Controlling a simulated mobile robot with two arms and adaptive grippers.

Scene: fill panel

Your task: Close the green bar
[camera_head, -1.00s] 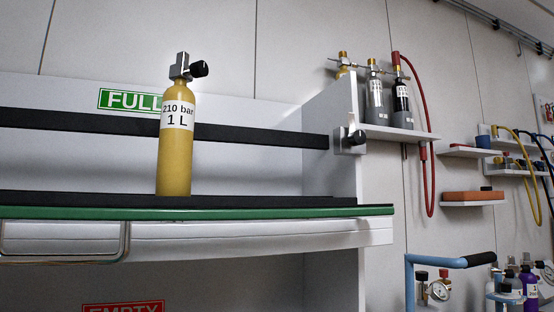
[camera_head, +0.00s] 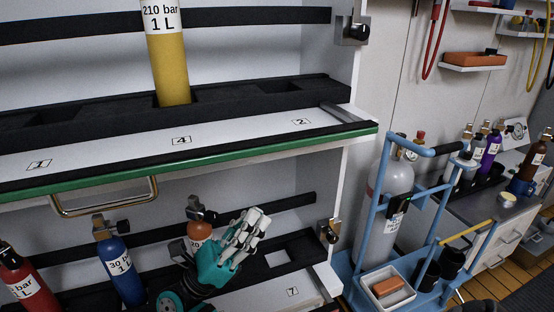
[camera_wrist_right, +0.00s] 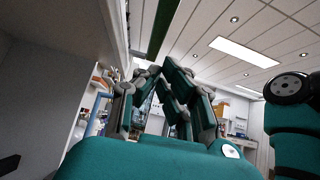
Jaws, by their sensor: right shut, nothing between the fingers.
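The green bar (camera_head: 200,158) runs along the front edge of the upper white shelf, above a metal loop handle (camera_head: 105,196). A dark green strip (camera_wrist_right: 158,28), which looks like the same bar, shows at the top of the right wrist view. My right gripper (camera_head: 252,232), teal with grey fingers, is below the bar in front of the lower shelf. It is shut and empty, fingers pointing up and to the right, apart from the bar in the picture. Its fingers also show in the right wrist view (camera_wrist_right: 165,75). My left gripper is not in view.
A yellow cylinder (camera_head: 172,65) stands on the upper shelf. Red (camera_head: 25,275), blue (camera_head: 120,270) and orange-topped (camera_head: 200,215) cylinders stand on the lower shelf near my right gripper. A blue trolley with a grey cylinder (camera_head: 382,210) stands to the right.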

